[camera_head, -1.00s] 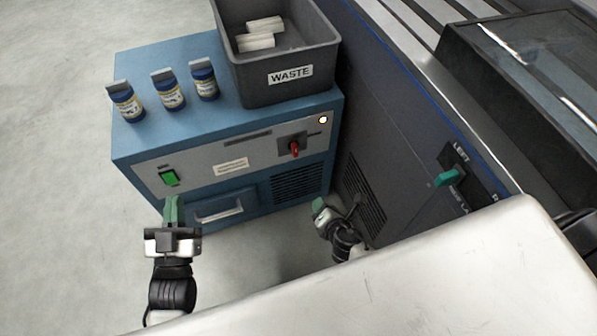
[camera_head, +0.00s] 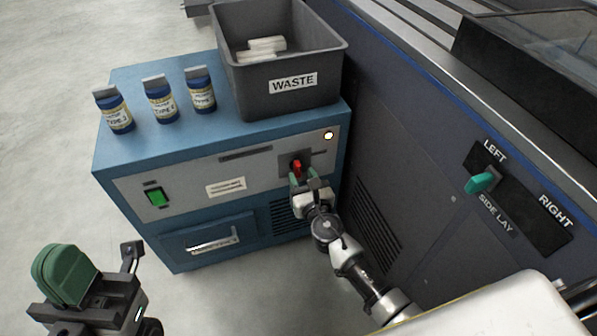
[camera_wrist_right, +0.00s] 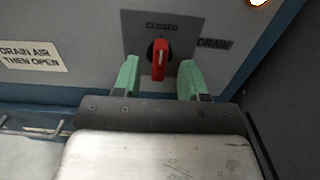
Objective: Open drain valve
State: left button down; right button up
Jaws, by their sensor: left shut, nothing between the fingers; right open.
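The drain valve is a red handle (camera_head: 297,168) on a dark plate on the front of the blue cabinet (camera_head: 180,236). In the right wrist view the red handle (camera_wrist_right: 159,58) points straight down, between the labels CLOSED above and DRAIN at right. My right gripper (camera_head: 304,180) is open just in front of it. Its green fingertips (camera_wrist_right: 159,78) stand to the left and right of the handle, apart from it. My left gripper (camera_head: 64,274) is shut and empty at the lower left, in front of the cabinet and away from it.
A label beside the valve reads "DRAIN AIR THEN OPEN" (camera_wrist_right: 30,55). The cabinet front has a green switch (camera_head: 156,196) and a drawer handle (camera_head: 213,243). On top stand several blue bottles (camera_head: 161,101) and a grey WASTE bin (camera_head: 300,105). A dark machine wall (camera_head: 400,170) is close at right.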

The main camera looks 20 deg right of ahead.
aim_at(299, 172)
jog(key=shift+w+a, duration=0.1)
jog(key=shift+w, duration=1.4)
jog(key=shift+c, duration=0.3)
jog(key=c, duration=0.6)
jog(key=shift+o, duration=0.2)
